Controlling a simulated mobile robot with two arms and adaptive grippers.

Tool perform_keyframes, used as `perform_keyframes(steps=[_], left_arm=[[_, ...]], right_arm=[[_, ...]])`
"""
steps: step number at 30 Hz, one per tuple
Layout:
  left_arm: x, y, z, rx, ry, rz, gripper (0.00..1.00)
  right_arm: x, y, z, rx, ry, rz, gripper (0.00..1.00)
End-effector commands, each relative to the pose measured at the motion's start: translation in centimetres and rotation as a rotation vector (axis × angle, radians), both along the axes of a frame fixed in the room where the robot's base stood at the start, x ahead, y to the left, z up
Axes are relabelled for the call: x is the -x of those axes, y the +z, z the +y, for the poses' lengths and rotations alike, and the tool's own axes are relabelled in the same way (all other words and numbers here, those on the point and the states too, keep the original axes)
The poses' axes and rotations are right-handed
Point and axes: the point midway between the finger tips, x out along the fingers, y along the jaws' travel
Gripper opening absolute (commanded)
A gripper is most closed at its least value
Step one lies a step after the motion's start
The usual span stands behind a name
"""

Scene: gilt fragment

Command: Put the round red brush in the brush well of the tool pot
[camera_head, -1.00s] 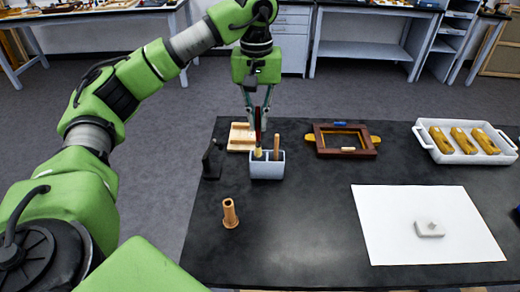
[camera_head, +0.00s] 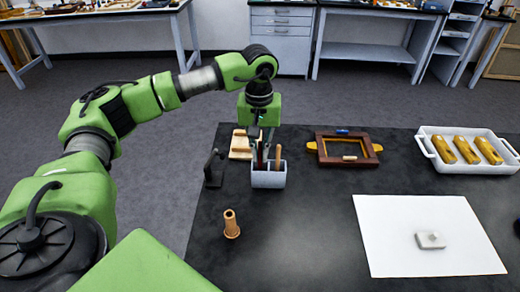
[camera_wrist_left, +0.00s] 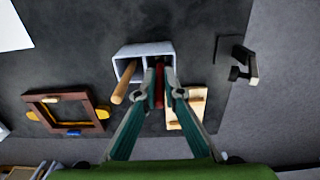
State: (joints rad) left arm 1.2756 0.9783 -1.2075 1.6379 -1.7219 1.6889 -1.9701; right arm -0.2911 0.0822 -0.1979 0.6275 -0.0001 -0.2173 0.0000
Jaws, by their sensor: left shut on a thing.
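The round red brush (camera_wrist_left: 159,88) is held upright between the fingers of my left gripper (camera_head: 263,143), which is shut on it. In the left wrist view my left gripper (camera_wrist_left: 160,92) reaches over the tool pot, and the brush's lower end is in or right at one compartment; its depth is hidden. The tool pot (camera_head: 268,180) is a light grey, divided box at the table's far left. A wooden-handled tool (camera_head: 278,157) stands in its other compartment and also shows in the left wrist view (camera_wrist_left: 125,82). My right gripper is not in view.
A dark stand (camera_head: 214,170) is left of the pot, a wooden rack (camera_head: 240,147) behind it. A brown frame (camera_head: 343,148) lies to the right. A wooden peg (camera_head: 230,224) stands in front. A white tray (camera_head: 467,164) and white sheet (camera_head: 420,235) lie farther right.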

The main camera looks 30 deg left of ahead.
Motion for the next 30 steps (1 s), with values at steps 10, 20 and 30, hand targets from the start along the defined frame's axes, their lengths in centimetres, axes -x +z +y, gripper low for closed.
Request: perform_keyframes(steps=[10,20,30], left_arm=[[0.0,-0.2,0.0,0.000,0.000,-0.001,0.16],[0.0,-0.2,0.0,0.001,0.000,-0.001,0.25],[-0.2,3.5,0.0,0.002,-0.001,-0.007,0.25]], right_arm=[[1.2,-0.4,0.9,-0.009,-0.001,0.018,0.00],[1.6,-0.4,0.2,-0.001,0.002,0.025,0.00],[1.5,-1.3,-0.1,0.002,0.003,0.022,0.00]])
